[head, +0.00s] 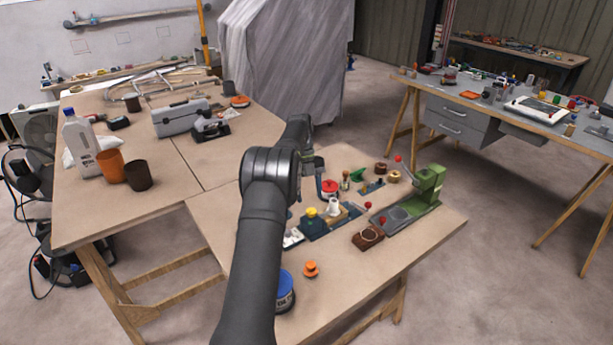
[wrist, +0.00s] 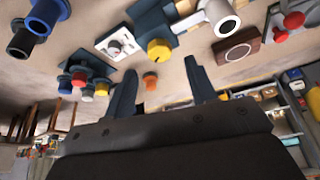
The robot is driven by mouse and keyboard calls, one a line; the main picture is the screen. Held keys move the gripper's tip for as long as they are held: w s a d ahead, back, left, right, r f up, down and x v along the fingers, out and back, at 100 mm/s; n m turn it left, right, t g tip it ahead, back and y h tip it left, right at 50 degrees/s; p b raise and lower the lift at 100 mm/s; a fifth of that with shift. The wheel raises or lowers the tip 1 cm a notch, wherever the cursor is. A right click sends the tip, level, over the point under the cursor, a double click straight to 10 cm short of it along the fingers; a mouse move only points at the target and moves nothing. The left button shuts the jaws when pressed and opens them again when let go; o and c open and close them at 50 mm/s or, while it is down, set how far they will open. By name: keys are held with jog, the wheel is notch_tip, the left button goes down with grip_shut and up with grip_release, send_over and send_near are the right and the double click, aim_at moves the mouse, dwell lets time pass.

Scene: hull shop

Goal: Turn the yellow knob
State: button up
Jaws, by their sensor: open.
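The yellow knob (head: 312,212) sits on a dark blue base in the middle of the near work table. In the wrist view the yellow knob (wrist: 159,49) shows on its blue mount, just beyond the gap between my fingertips. My gripper (wrist: 158,66) is open, with its two fingers spread and nothing between them. The fingers look apart from the knob. In the head view my arm hides most of my gripper.
A white knob plate (wrist: 119,42) and a white pipe fitting (wrist: 218,14) flank the knob. An orange knob (head: 311,268), a brown block with a ring (head: 368,237) and a green press (head: 428,187) stand nearby. The table's front right corner is mostly clear.

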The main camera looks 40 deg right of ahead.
aim_at(311, 211)
jog(key=v, duration=0.7)
dwell(0.6)
jog(key=x, duration=1.1)
jog(key=shift+s+f, duration=0.2)
jog(key=shift+f, duration=0.15)
jog(key=shift+s+a+f, duration=0.1)
jog(key=shift+s+f, duration=0.05)
jog(key=shift+f, duration=0.05)
jog(key=shift+a+r+n+h, duration=0.1)
jog(key=shift+r+n+h, duration=0.1)
jog(key=shift+n, duration=0.35)
jog(key=shift+r+n+h, duration=0.1)
jog(key=shift+n+h, duration=0.1)
jog(key=shift+n, duration=0.35)
jog(key=n+h, duration=0.1)
jog(key=n, duration=0.2)
jog(key=n+h, duration=0.1)
jog(key=n, duration=0.2)
jog(key=shift+a, duration=0.15)
jog(key=n, duration=0.2)
jog(key=n+t+h, duration=0.1)
jog(key=n, duration=0.1)
jog(key=shift+a+h, duration=0.1)
jog(key=shift+h, duration=0.2)
jog(key=n, duration=0.2)
jog(key=n+t+h, duration=0.1)
jog(key=n, duration=0.2)
jog(key=shift+s+f+t, duration=0.1)
jog(key=shift+t, duration=0.2)
